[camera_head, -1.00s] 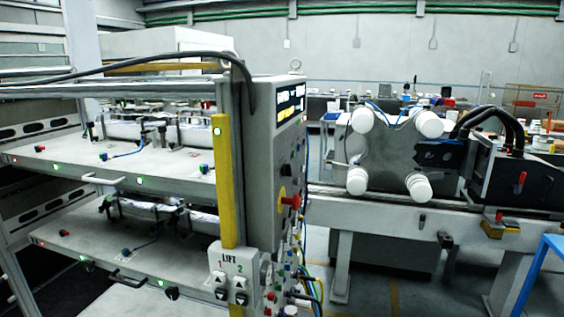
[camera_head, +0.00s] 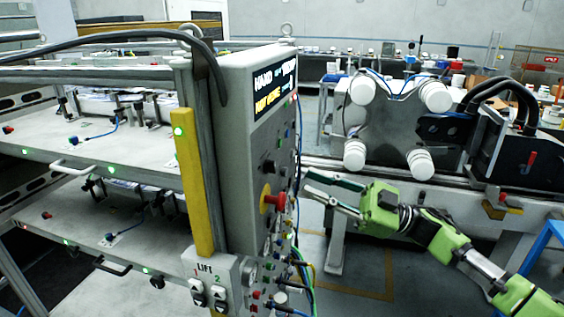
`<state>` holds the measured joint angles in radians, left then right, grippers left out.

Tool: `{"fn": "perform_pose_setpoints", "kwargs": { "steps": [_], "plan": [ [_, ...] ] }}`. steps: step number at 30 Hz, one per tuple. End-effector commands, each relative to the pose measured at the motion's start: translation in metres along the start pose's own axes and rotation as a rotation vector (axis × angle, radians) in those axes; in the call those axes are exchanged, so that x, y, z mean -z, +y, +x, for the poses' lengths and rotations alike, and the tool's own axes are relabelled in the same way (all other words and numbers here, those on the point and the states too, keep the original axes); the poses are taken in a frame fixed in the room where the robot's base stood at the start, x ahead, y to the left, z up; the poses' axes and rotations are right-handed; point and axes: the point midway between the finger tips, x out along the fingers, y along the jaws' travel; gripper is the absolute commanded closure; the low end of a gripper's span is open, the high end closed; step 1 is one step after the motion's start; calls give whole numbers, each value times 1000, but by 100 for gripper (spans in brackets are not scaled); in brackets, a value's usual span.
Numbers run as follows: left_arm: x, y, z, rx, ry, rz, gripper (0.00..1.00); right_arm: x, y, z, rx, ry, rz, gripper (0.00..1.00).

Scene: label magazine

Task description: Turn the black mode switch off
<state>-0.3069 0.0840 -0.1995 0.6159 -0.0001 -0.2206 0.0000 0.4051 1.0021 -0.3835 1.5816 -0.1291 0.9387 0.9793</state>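The grey control cabinet (camera_head: 240,140) stands at centre, its panel seen at a steep angle. A black knob (camera_head: 268,167) sits on the panel above a red rotary handle (camera_head: 272,199) on a yellow plate. Another small dark control (camera_head: 283,142) is higher up. I cannot tell which is the mode switch or how it is set. My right gripper (camera_head: 307,182) reaches in from the right, its fingers apart and empty, pointing at the panel. It appears a little right of the knobs, and I see no contact. My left gripper is not in view.
A lit display (camera_head: 275,88) is at the panel's top. Cables (camera_head: 306,268) hang along its lower right edge. A lift switch box (camera_head: 212,282) is at the lower front corner. A machine with white rollers (camera_head: 421,163) stands behind my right arm.

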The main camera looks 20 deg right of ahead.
Motion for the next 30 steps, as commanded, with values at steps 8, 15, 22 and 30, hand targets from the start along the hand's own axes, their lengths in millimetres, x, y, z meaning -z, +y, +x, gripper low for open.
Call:
{"fn": "perform_pose_setpoints", "kwargs": {
  "steps": [8, 15, 22, 30],
  "plan": [
    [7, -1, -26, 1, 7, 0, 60, 3, 2, 56, -1, 2, 0, 78],
    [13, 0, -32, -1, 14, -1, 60, 0, 1, 75, -3, -1, 0, 78],
    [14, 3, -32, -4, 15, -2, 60, -1, 1, 76, -3, -2, -1, 78],
    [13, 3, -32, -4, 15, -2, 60, -1, 1, 76, -3, -1, -1, 100]
  ]
}}
